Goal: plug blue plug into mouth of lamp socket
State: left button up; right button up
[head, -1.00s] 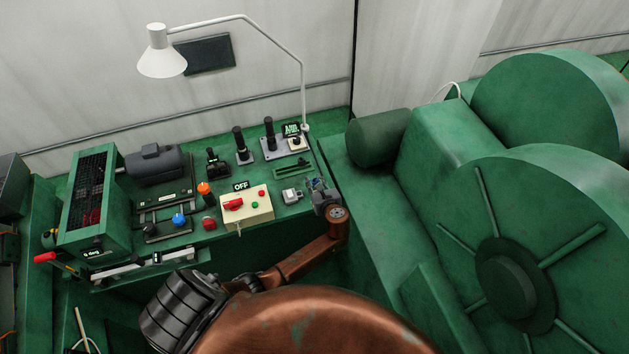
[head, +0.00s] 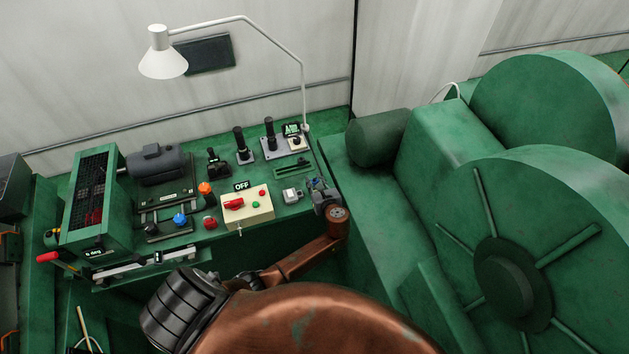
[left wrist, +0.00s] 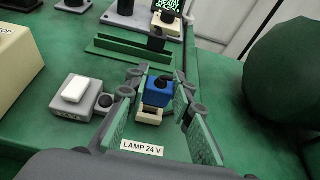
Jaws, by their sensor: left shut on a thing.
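The blue plug (left wrist: 157,92) is between the fingertips of my left gripper (left wrist: 160,90) in the left wrist view, and the gripper is shut on it. A cream lamp socket (left wrist: 149,116) shows right at the near side of the plug, above the LAMP 24 V label (left wrist: 143,149). I cannot tell whether the plug is inside its mouth or only over it. In the head view, my left gripper (head: 320,188) is at the right end of the green bench, and the plug is too small to make out. My right gripper is not in view.
A grey box with a white rocker switch (left wrist: 74,91) stands left of the gripper. A green slotted rail (left wrist: 130,56) lies behind it. The cream OFF box (head: 246,207) is further left. A dark green cylinder (head: 377,138) and large flywheel (head: 515,260) stand to the right.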

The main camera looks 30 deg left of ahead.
pick_arm(q)
jog(key=shift+p, duration=0.4)
dwell(0.7)
dwell(0.3)
jog(key=shift+p, duration=0.4)
jog(key=shift+f, duration=0.15)
jog(key=shift+f+b, duration=0.6)
jog(key=shift+f, duration=0.2)
jog(key=shift+f, duration=0.4)
